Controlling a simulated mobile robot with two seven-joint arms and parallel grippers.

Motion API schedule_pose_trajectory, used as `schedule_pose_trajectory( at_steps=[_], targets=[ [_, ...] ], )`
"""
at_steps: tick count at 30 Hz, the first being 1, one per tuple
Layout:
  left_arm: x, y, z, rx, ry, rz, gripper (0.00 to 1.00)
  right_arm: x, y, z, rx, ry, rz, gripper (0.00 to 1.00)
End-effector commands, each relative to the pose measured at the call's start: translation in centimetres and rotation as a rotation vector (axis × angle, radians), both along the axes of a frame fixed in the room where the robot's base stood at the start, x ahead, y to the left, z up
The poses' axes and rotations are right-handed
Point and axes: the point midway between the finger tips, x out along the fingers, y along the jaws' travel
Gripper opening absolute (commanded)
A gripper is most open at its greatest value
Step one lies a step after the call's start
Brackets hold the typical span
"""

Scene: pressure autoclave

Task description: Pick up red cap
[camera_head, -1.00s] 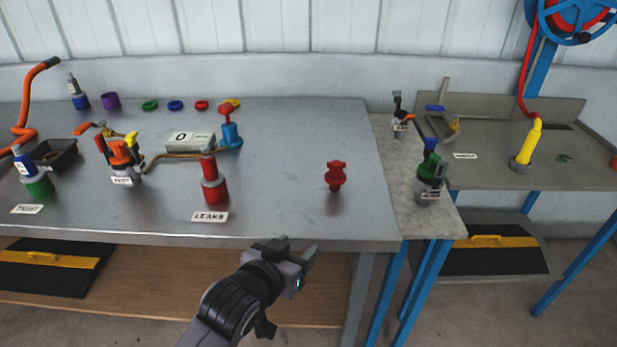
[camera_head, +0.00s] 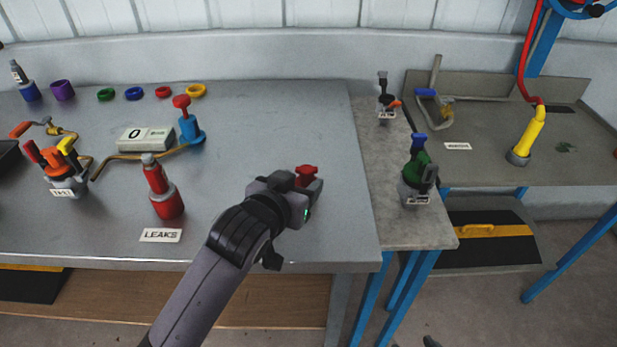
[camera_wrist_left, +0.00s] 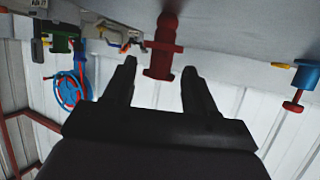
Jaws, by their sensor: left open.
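The red cap (camera_head: 307,170) stands upright on the grey metal table, near its right side; its lower part is hidden behind my left gripper in the head view. My left gripper (camera_head: 306,186) reaches in low over the table, right at the cap. In the left wrist view, which is upside down, the red cap (camera_wrist_left: 164,48) shows between the open finger tips, with a gap on each side. No grip on it shows. My right gripper is not in view.
A red bottle (camera_head: 165,195) with a "LEAKS" label (camera_head: 161,235) stands left of my arm. A blue and red fitting (camera_head: 190,125) and a display box (camera_head: 145,139) stand farther back. A green-bodied fitting (camera_head: 416,175) stands on the right-hand side table.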

Motion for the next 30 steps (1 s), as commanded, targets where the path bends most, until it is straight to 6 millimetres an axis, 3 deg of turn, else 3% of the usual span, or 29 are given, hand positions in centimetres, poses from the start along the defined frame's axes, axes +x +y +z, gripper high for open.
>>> schedule_pose_trajectory(
  at_steps=[16, 28, 29, 30],
  targets=[
    [4.8, -1.9, -0.9, -0.001, -0.001, -0.001, 0.56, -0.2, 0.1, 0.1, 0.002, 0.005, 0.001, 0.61],
    [5.5, -2.2, -1.2, -0.002, 0.000, -0.001, 0.56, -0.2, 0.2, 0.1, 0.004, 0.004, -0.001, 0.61],
    [5.5, -2.2, -1.2, -0.002, 0.000, -0.001, 0.50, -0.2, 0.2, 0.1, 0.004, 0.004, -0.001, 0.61],
    [5.5, -2.2, -1.2, -0.002, 0.000, -0.001, 0.37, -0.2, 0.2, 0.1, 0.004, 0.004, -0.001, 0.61]
  ],
)
